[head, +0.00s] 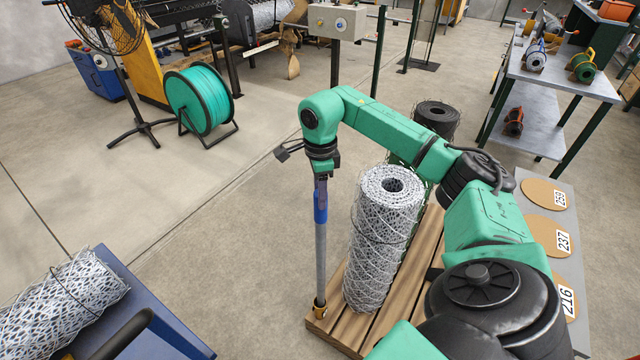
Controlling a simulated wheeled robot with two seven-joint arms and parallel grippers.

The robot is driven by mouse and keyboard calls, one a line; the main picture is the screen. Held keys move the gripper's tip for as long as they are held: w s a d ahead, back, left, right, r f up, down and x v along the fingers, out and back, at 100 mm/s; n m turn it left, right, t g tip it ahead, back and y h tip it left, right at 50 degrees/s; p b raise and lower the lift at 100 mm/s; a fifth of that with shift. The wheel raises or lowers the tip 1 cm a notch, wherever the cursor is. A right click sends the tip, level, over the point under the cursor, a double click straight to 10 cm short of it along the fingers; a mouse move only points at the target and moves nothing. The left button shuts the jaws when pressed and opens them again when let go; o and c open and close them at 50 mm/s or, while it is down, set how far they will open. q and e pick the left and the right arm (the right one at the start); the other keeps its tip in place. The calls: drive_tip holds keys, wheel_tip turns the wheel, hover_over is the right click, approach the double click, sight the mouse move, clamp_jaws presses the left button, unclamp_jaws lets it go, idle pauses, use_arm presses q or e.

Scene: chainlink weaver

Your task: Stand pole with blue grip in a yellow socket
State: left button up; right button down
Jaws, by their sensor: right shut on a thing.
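My right gripper (321,176) is shut on the top of the pole (321,255), just above its blue grip (320,207). The pole hangs about upright, with a grey shaft below the grip. Its lower end meets a yellow socket (319,311) at the near left corner of the wooden pallet. I cannot tell how deep the end sits in the socket. My left gripper is not in view.
A mesh roll (385,235) stands on the pallet (385,325) just right of the pole. A blue cart (150,315) with another mesh roll (60,310) is at lower left. A teal hose reel (200,100) stands behind. The floor left of the pole is clear.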

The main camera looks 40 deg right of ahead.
drive_tip(key=shift+c, duration=1.7)
unclamp_jaws()
drive_tip(key=shift+r, duration=0.1)
wheel_tip(320, 180, up, 9)
drive_tip(key=shift+f, duration=0.15)
wheel_tip(320, 180, up, 6)
drive_tip(key=p, duration=0.3)
drive_tip(key=shift+s, duration=0.1)
drive_tip(key=shift+f, duration=0.1)
